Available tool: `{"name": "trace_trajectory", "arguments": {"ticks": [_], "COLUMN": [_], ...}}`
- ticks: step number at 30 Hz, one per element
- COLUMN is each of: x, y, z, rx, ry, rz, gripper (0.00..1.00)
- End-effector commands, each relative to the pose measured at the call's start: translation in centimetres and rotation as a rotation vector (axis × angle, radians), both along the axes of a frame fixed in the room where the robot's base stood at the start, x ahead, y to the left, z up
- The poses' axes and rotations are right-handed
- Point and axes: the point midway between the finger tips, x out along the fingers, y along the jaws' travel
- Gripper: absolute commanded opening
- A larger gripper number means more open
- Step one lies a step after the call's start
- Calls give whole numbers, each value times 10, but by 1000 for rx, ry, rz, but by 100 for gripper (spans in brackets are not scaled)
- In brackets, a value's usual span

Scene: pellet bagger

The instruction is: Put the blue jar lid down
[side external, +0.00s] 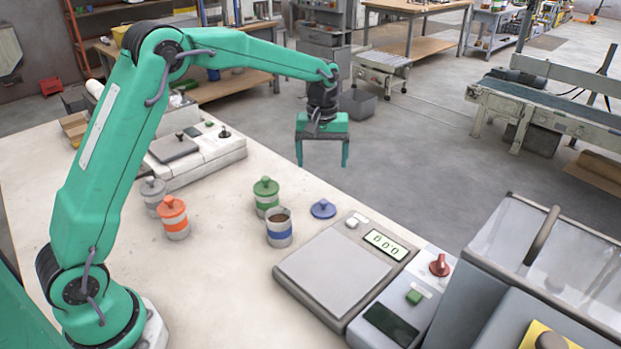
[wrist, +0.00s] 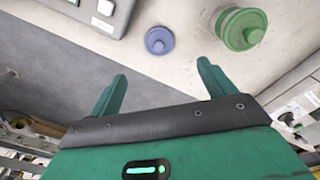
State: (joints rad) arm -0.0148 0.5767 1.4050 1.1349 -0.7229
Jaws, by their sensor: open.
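The blue-banded jar (side external: 279,236) stands upright and uncovered beside the lid, with brown contents showing.
A green-lidded jar (side external: 266,203), an orange-lidded jar (side external: 173,224) and a grey-lidded jar (side external: 153,193) stand on the table. The scale (side external: 335,272) reads 000, right of the lid. A control box (side external: 404,306) and a clear-covered machine (side external: 540,255) stand at the right. The table's front middle is clear.

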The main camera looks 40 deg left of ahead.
Motion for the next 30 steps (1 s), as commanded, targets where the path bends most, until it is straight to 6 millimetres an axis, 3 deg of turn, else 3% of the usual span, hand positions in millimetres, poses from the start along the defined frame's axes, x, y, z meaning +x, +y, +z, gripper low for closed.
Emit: {"name": "trace_trajectory", "arguments": {"ticks": [9, 15, 24, 30], "x": [-49, -87, -150, -192], "y": [-2, -4, -5, -6], "z": [59, 88, 117, 126], "rx": [10, 22, 51, 77], "ry": [-87, -143, -228, -282], "rz": [-129, -220, -354, -441], "gripper": [82, 82, 82, 82]}}
